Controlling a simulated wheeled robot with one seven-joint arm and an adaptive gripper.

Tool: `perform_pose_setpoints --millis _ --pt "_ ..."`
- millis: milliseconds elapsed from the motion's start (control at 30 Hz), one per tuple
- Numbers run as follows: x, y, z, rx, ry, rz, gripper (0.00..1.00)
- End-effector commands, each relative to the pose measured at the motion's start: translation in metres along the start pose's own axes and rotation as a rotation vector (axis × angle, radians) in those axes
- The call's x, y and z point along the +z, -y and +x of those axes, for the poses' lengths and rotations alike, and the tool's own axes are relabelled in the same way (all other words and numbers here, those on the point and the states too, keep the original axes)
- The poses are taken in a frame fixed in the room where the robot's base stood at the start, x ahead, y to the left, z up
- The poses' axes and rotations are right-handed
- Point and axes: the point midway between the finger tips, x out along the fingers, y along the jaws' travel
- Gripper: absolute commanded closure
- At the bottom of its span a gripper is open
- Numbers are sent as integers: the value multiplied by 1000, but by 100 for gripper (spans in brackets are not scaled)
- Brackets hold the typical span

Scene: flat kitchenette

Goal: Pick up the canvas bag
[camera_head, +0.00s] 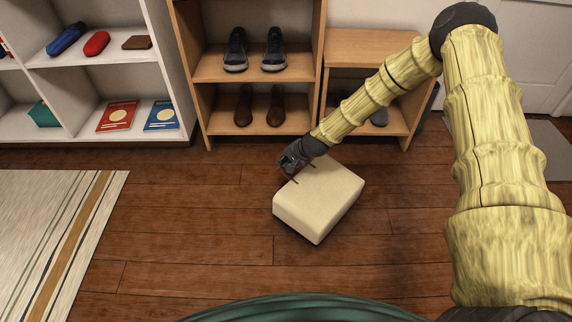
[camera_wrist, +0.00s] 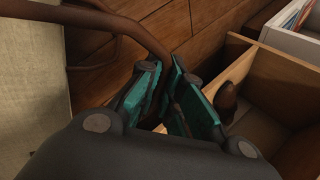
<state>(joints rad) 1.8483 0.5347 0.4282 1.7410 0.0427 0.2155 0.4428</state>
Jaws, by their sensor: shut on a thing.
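The canvas bag (camera_head: 320,198) is a cream, box-shaped bag on the wooden floor in the head view. My gripper (camera_head: 290,163) is at its far left edge. In the wrist view the bag's pale side (camera_wrist: 30,90) fills the left edge. A brown strap handle (camera_wrist: 110,20) runs from it to the teal fingers of my gripper (camera_wrist: 170,82), which are shut on it. A second brown strap loop hangs beside it. I cannot tell whether the bag is clear of the floor.
A wooden shoe rack (camera_head: 255,88) with dark shoes stands just behind the bag. A white shelf (camera_head: 100,62) with books and small items is at the left. A striped rug (camera_head: 45,240) lies at the lower left. The floor around the bag is clear.

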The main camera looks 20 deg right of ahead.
Motion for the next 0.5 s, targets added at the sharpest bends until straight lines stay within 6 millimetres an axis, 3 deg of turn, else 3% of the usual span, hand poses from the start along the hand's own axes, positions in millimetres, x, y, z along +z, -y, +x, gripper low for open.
perform_pose_setpoints --millis 33,500 --pt "0 8 -10 -1 0 0 100" --pt "-14 -59 -66 0 -1 5 100"
